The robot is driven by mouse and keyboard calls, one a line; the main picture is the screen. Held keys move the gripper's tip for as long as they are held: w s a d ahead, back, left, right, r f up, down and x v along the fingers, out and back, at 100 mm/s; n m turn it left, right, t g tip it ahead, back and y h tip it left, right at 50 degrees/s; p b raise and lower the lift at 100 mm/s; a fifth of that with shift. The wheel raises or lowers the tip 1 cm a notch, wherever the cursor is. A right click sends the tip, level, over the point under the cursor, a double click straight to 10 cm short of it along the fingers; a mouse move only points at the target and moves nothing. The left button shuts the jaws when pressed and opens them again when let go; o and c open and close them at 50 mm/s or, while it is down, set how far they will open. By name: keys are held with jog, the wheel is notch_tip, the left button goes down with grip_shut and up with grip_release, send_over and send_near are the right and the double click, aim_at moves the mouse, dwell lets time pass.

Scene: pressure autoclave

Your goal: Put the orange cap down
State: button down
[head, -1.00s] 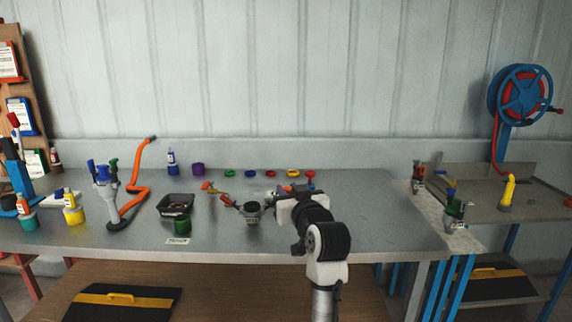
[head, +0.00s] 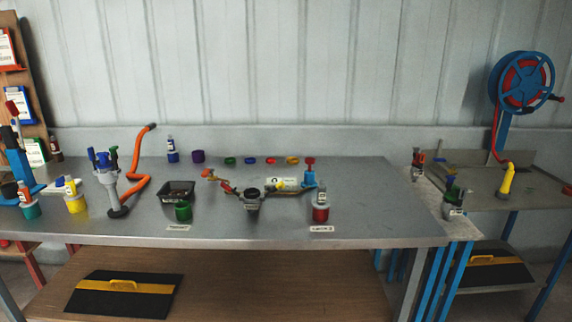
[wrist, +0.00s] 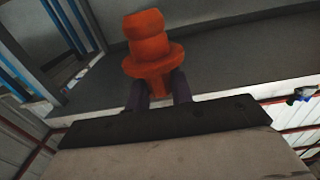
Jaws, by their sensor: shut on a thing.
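The orange cap (wrist: 148,48) shows large in the wrist view, with a rounded top and a wide flange. My gripper (wrist: 160,92) is shut on its lower part, with one dark finger on each side. The cap is held clear of any surface that I can make out. Behind it in the wrist view is a grey panel or surface, which I cannot identify for sure. Neither my gripper nor the cap is in the head view.
The long grey workbench (head: 350,215) carries a black tray (head: 178,185), a green pot (head: 183,211), a red pot (head: 320,214), a grey fitting (head: 252,198) and several coloured rings along the back. A hose reel (head: 524,82) stands at the right. The bench's front right is clear.

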jog(key=s+f, duration=0.7)
jog(key=shift+s+a, duration=0.3)
jog(key=shift+w, duration=0.1)
